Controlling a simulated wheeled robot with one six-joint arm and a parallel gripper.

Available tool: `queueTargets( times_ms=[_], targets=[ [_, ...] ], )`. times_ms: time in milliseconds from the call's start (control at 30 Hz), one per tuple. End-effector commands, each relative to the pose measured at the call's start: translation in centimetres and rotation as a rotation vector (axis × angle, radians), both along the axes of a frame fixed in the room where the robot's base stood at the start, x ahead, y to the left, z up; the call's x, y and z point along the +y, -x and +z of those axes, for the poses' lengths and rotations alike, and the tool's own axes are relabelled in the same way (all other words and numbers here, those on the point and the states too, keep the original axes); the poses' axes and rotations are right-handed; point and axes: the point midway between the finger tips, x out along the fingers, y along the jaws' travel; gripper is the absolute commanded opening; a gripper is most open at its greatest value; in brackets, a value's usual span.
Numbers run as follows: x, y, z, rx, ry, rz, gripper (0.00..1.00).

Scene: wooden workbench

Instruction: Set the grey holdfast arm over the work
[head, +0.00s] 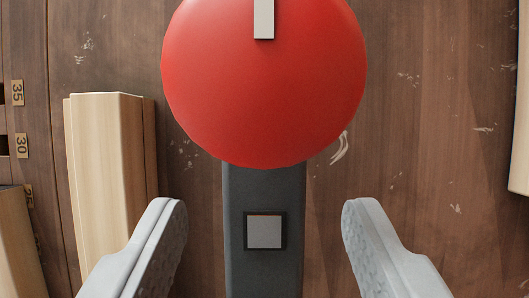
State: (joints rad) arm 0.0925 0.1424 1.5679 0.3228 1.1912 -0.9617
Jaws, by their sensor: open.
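The grey holdfast arm (236,192) is a dark grey bar that runs from under a red disc down to the bottom edge of the view. It bears a light grey square in a dark frame (264,231). The round red disc (250,100) with a pale tab (264,18) covers its upper part. My gripper (264,235) is open, one finger on each side of the bar with a gap to both. It holds nothing. I cannot tell its height above the bar. The lower end of the bar is cut off.
A pale wood block (105,165) lies left of the bar. Another pale block (15,240) is at the lower left, and one (521,130) at the right edge. Number plates (17,93) mark slots at the far left. The brown bench (430,120) is clear right of the disc.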

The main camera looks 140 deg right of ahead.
Motion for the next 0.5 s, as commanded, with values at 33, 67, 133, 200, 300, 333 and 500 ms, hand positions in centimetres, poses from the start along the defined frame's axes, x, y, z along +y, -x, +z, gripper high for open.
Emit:
queueTargets(
  times_ms=[33, 67, 133, 200, 300, 333, 500],
  targets=[
    [0.2, -0.2, -0.6, 0.001, -0.001, 0.0, 0.55],
    [0.3, -0.3, -0.9, 0.001, 0.0, 0.0, 0.55],
    [0.4, -0.4, -1.4, 0.001, 0.0, 0.0, 0.55],
    [0.5, -0.5, -1.8, 0.001, -0.001, 0.0, 0.55],
    [0.6, -0.6, -2.0, 0.0, 0.0, 0.0, 0.55],
    [0.6, -0.6, -2.1, 0.0, 0.0, 0.0, 0.55],
    [0.6, -0.6, -2.0, 0.0, 0.0, 0.0, 0.55]
  ],
)
